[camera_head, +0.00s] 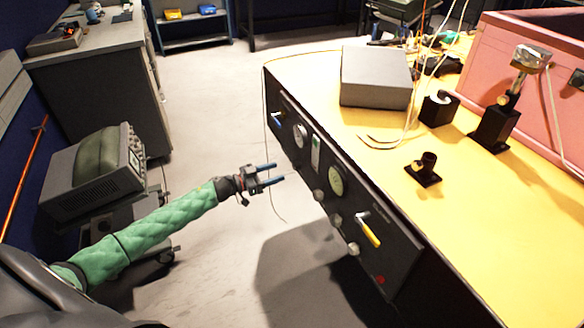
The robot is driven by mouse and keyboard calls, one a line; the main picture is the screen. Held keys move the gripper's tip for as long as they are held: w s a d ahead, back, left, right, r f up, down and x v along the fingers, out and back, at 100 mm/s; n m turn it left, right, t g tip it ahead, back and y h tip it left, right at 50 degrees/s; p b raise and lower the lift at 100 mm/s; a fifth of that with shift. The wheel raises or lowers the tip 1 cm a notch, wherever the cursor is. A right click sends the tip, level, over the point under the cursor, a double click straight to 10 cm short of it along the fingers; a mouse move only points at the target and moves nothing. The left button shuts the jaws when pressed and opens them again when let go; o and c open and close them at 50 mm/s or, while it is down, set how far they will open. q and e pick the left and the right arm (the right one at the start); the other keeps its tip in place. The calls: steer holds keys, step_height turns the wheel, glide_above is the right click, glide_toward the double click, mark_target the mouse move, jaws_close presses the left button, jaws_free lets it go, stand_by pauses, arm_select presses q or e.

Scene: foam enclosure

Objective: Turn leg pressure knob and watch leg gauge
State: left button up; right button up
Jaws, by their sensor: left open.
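A dark control panel (400,243) runs along the front side of the yellow-topped table. It carries a larger round pale-green gauge (336,180) and a smaller white round gauge (300,136). Small pale knobs sit low on the panel: one below the green gauge (319,194), one farther right (337,219) and one near the yellow lever (353,249). Labels are too small to read, so I cannot tell which knob or gauge is for the leg. My left gripper (279,173) is open and empty, left of the panel and apart from it. My right gripper is not in view.
The panel also has a yellow-handled lever (369,232), a blue-handled lever (277,118) and a red button (380,280). A grey box (375,77) and a pink case (530,75) stand on the table. A wheeled cart with a monitor (95,178) stands left. Floor between is clear.

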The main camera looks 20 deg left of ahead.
mark_target(294, 167)
arm_select(q)
steer(key=p+x, duration=0.1)
steer(key=x, duration=0.5)
steer(key=shift+w+d, duration=0.1)
steer(key=shift+w, duration=0.1)
steer(key=shift+w+d, duration=0.35)
steer(key=shift+w, duration=0.05)
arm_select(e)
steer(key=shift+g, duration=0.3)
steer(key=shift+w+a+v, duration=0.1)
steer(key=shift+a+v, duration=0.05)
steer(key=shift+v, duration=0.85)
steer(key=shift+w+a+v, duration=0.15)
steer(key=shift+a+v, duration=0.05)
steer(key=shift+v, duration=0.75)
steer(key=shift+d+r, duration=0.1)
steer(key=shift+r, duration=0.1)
arm_select(q)
steer(key=c, duration=1)
